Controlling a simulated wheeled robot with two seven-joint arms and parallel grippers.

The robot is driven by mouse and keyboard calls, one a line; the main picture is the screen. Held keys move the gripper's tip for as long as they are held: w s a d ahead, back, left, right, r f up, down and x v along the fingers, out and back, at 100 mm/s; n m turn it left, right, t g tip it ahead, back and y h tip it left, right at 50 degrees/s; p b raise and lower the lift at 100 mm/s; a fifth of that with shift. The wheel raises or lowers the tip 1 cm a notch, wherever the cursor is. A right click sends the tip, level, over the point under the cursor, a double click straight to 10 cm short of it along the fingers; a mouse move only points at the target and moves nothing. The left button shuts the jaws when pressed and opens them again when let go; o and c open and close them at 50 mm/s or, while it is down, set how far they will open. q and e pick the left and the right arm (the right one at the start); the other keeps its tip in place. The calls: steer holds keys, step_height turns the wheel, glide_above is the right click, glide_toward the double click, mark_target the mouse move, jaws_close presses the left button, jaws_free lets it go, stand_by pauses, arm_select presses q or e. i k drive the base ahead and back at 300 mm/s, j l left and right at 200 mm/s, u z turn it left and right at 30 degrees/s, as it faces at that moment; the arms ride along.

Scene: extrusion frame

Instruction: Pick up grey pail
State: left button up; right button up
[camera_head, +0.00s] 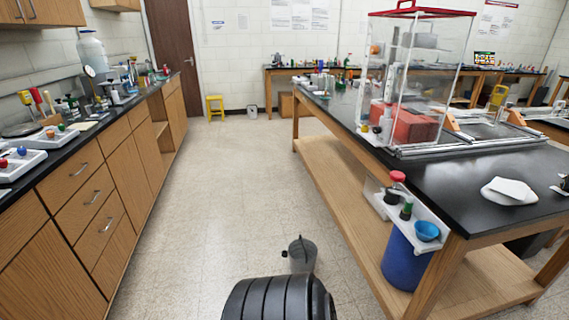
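A grey pail (301,255) stands upright on the floor in the aisle, low in the middle of the head view. It has a dark handle, and a small dark part sticks out at its left side. Nothing holds it. Neither of my grippers shows in this view.
A wooden cabinet run with a black counter (103,128) lines the left. A black-topped bench (465,195) with a lower wooden shelf (345,180) stands at the right. A blue bin (404,262) is under its near end. A yellow stool (215,107) stands far back. The aisle floor (220,170) is clear.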

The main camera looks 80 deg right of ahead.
mark_target(302, 254)
steer(key=l+z, duration=0.1)
steer(key=z, duration=2.85)
